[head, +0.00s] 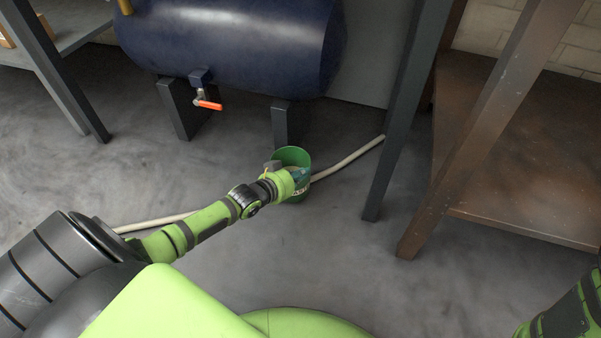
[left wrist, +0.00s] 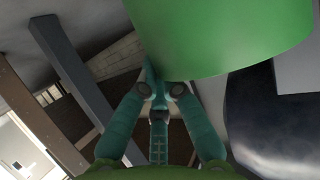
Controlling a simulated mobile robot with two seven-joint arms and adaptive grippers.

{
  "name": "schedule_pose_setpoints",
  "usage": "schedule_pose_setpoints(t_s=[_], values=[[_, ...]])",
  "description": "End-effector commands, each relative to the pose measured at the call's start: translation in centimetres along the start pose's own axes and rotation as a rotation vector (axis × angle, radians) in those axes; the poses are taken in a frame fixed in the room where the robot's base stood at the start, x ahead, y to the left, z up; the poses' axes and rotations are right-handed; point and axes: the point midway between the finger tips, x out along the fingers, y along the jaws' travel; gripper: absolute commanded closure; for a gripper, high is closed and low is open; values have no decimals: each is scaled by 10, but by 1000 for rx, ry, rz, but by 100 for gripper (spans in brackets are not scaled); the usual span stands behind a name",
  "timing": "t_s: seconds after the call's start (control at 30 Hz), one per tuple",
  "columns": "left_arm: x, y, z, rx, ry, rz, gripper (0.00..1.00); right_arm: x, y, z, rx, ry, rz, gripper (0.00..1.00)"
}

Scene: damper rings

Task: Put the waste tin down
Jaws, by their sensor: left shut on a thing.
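The waste tin is a green, open-topped round can (head: 293,156) in the middle of the head view, in front of the blue tank. My left gripper (head: 287,176) is shut on it at the near side. The tin looks roughly upright, and its lower part is partly hidden by my gripper. I cannot tell whether its base touches the floor. In the left wrist view the tin's smooth green wall (left wrist: 225,35) fills the top, right beyond my teal gripper fingers (left wrist: 155,85). My right gripper is out of view; only a piece of that arm shows at the lower right.
A dark blue tank (head: 235,45) on grey feet stands behind, with a red-handled valve (head: 207,104) low on its front. A pale hose (head: 348,159) runs along the floor behind the tin. Bench legs (head: 405,110) and a brown shelf (head: 530,190) stand right. Grey floor is clear in front.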

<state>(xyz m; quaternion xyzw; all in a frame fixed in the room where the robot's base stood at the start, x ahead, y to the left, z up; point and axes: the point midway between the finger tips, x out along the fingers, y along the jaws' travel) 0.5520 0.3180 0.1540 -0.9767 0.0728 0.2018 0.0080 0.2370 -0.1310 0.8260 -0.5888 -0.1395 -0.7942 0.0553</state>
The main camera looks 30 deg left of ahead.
Motion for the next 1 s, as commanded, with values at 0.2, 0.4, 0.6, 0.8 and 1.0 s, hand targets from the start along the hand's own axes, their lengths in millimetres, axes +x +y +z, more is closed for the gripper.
schedule_pose_setpoints(t_s=[0.2,0.4,0.6,0.8,1.0], values=[[0,0,-3,2,6,0,100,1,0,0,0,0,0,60],[2,0,0,1,6,0,100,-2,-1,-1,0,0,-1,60],[5,0,8,1,7,0,100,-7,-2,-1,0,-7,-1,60],[6,0,11,1,6,0,100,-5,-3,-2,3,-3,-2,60],[6,0,11,1,6,0,100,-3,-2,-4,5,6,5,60]])
